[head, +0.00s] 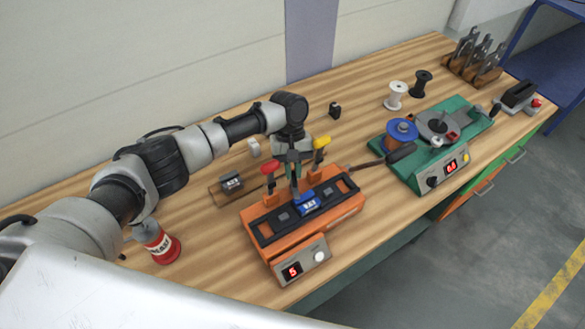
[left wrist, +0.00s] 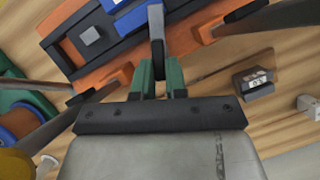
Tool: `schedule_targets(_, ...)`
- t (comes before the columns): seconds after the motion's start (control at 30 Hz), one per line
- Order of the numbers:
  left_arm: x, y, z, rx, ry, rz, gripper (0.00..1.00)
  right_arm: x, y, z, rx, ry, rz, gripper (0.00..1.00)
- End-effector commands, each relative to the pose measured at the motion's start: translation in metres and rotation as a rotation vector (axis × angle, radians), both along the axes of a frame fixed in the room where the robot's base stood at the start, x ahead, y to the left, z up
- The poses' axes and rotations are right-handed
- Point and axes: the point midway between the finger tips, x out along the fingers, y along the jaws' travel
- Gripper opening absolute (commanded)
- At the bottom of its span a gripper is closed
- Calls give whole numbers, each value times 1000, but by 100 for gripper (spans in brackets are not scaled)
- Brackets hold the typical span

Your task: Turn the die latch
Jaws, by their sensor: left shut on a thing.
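The orange die device (head: 345,207) stands on the wooden bench, with a dark top plate and a blue labelled block (head: 308,203) set in it. My left gripper (head: 293,168) is over the back middle of this device, pointing down, between a red-tipped lever (head: 269,168) and a yellow-tipped lever (head: 320,145). In the left wrist view the green-padded fingers (left wrist: 157,78) are shut on a narrow grey upright lever, which I take for the die latch (left wrist: 156,22). The lever's base is partly hidden. My right gripper is not in view.
A green winding unit (head: 465,125) with a copper spool stands to the right. A long dark handle (head: 400,153) reaches between the two units. A small dark labelled block (head: 231,182) lies left of the orange device.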

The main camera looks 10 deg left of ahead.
Motion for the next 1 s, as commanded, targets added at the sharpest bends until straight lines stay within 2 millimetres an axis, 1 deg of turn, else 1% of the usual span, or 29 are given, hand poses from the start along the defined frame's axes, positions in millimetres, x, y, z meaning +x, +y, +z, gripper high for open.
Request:
schedule_targets(0.03, 0, 0, 0, 0, 1, 0, 17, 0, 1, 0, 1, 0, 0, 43)
schedule_targets(0.17, 0, 0, 0, 0, 1, 1, 37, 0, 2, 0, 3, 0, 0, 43)
schedule_targets(0.43, 0, 0, 0, -1, 1, 1, 38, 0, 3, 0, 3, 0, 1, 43)
schedule_targets(0.53, 3, 1, 5, 0, 0, 1, 38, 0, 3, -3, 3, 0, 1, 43)
schedule_targets(0.67, 10, 4, 22, -2, -3, 1, 38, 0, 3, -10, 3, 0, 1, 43)
schedule_targets(0.9, 27, 11, 67, -2, -3, 2, 38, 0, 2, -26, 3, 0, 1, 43)
schedule_targets(1.0, 33, 13, 82, -2, -2, 1, 38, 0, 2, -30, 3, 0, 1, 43)
